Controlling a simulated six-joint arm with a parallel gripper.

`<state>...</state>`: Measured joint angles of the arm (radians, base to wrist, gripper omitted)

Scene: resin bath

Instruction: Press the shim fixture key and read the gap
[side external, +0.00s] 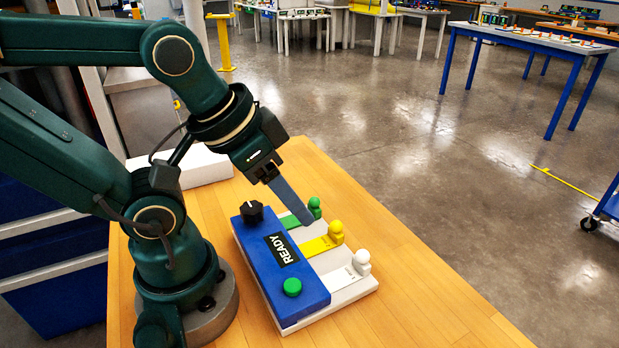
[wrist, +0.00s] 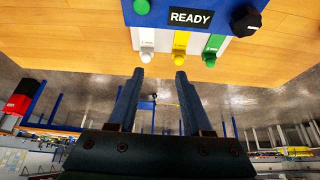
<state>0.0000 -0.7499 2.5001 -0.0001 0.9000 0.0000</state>
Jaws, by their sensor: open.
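The shim fixture is a blue box (side external: 262,238) on a white base (side external: 345,294). Its black display (side external: 282,249) reads READY, also legible in the wrist view (wrist: 190,17). A round green button (side external: 292,287) sits at the box's near end and shows in the wrist view (wrist: 142,7). A black knob (side external: 252,211) is at the far end. Green (side external: 314,207), yellow (side external: 336,231) and white (side external: 361,262) knobbed shims extend from one side. My gripper (wrist: 159,73) is open and empty. In the side view its fingers appear above the green and yellow shims.
The fixture stands on a wooden table (side external: 408,300) with bare wood around it. A white block (side external: 190,165) lies at the table's back left. Beyond the table edge is open concrete floor (side external: 400,130), with blue-legged workbenches (side external: 530,40) farther off.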

